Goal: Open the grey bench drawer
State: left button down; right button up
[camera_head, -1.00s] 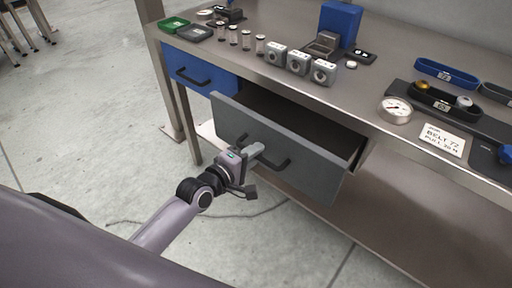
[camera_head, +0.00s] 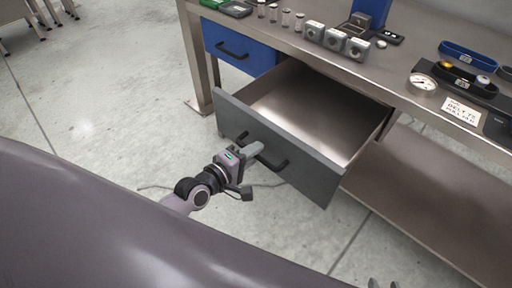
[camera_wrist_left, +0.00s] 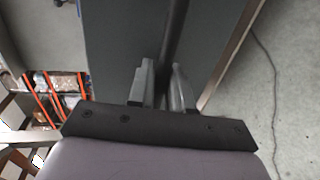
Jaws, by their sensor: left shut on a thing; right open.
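The grey bench drawer (camera_head: 290,150) is pulled well out from under the bench in the head view. Its bare metal inside shows and looks empty. My left gripper (camera_head: 256,150) is shut on the drawer's black bar handle (camera_head: 277,163), at the left part of its front. In the left wrist view the fingers of my left gripper (camera_wrist_left: 163,85) stand on either side of the dark handle bar (camera_wrist_left: 174,35), against the grey drawer front (camera_wrist_left: 115,45). Only the fingertips of my right gripper (camera_head: 383,284) show at the bottom edge of the head view, apart and empty.
A closed blue drawer (camera_head: 238,48) sits left of the grey one. The steel bench top (camera_head: 395,70) holds several small grey blocks, a round gauge (camera_head: 423,82), dark trays and a label card (camera_head: 461,111). A lower shelf (camera_head: 430,190) lies at right. The floor left is clear.

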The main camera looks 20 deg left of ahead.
pick_arm(q)
jog(key=shift+s+a, duration=0.25)
jog(key=shift+s, duration=0.35)
pick_arm(e)
jog(key=shift+s+a, duration=0.1)
jog(key=shift+s, duration=0.25)
pick_arm(q)
jog(key=c, duration=1.2)
grip_release()
jog(key=shift+p+v, duration=0.3)
jog(key=shift+v, duration=3.25)
pick_arm(e)
jog(key=shift+s+r, duration=0.1)
jog(key=shift+s, duration=0.05)
